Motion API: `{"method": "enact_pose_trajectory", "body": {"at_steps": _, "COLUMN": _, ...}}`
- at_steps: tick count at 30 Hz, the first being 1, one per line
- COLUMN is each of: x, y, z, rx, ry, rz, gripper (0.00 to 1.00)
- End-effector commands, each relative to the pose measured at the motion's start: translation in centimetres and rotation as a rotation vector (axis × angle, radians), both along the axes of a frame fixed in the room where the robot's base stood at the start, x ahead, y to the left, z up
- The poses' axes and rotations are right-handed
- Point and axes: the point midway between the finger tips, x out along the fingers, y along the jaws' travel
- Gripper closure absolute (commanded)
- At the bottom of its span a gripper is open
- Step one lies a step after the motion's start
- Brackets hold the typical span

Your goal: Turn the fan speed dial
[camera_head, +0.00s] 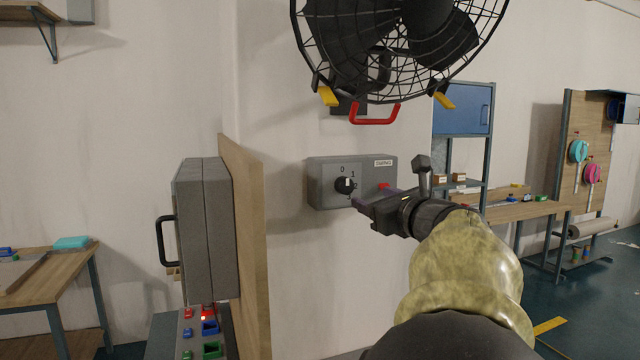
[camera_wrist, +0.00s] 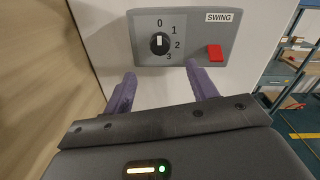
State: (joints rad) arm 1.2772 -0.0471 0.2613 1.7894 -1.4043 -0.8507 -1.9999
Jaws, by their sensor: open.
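The fan speed dial (camera_head: 345,185) is a round black knob on a grey control box (camera_head: 322,171) fixed to the wall below a black fan (camera_head: 410,50). In the wrist view the dial (camera_wrist: 159,42) has a white pointer turned up toward 0, with 1, 2 and 3 marked round its right side. A red switch (camera_wrist: 215,53) sits under a SWING label on the same box. My gripper (camera_wrist: 163,85) is open and empty, its two purple fingers apart. The fingers are below and in front of the box, with the dial between their lines and apart from both.
A wooden panel (camera_head: 250,230) with a grey case (camera_head: 205,230) stands left of the box. A red handle (camera_head: 375,114) hangs under the fan. Shelving and a workbench (camera_head: 520,209) are to the right. The wall around the box is bare.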

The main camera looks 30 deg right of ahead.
Motion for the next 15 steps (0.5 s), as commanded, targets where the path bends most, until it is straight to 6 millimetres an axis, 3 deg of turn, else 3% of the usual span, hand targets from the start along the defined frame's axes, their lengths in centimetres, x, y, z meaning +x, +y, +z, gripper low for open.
{"method": "enact_pose_trajectory", "body": {"at_steps": 15, "x": 8.7, "y": -1.6, "z": 0.2, "rx": 0.004, "ry": -0.001, "rz": 0.002, "gripper": 0.42}}
